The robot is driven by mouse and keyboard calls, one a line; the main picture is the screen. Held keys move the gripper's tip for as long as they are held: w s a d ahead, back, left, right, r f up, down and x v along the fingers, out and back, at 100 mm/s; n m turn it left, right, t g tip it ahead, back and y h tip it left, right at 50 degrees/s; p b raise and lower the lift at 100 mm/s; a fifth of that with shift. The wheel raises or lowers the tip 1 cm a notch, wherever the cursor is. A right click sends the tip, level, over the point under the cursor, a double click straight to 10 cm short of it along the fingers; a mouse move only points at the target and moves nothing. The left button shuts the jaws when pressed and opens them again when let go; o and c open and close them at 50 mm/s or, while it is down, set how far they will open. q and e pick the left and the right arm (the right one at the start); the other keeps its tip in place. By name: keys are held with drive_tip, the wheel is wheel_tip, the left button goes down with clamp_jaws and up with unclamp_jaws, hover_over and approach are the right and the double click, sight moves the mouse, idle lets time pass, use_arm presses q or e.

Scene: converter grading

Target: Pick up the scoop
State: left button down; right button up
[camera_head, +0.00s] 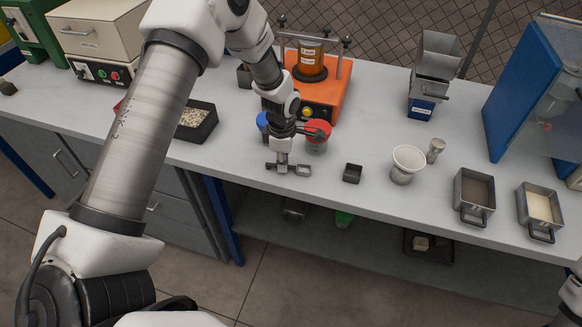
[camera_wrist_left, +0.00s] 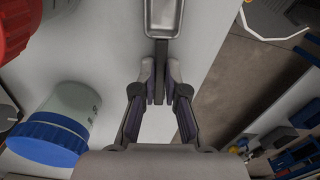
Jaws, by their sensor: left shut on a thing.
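The scoop (camera_head: 304,171) is a small metal pan with a straight handle, at the front edge of the bench in the head view. In the left wrist view its shallow pan (camera_wrist_left: 163,18) is at the top and its handle runs down between my fingers. My left gripper (camera_head: 281,168) points down and is shut on the handle; it also shows in the left wrist view (camera_wrist_left: 160,88). Whether the scoop touches the bench top I cannot tell.
A red-lidded jar (camera_head: 317,136) and a blue-lidded jar (camera_wrist_left: 48,138) stand close behind the gripper. An orange machine (camera_head: 325,97) stands behind.

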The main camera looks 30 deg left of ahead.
use_arm(q)
drive_tip(key=shift+w+r+b, duration=0.1)
drive_tip(key=shift+r+b, duration=0.2)
drive_tip(key=shift+r, duration=0.1)
wheel_tip(320, 180, up, 2)
drive_tip(key=shift+r+b, duration=0.15)
drive_tip(key=shift+b, duration=0.25)
drive_tip(key=s+d+r+b, duration=0.1)
drive_tip(key=s+d+b, duration=0.2)
drive_tip(key=s+d, duration=0.7)
drive_tip(key=shift+s+d+r+b, duration=0.15)
drive_tip(key=shift+d+r+b, duration=0.2)
drive_tip(key=shift+d, duration=0.75)
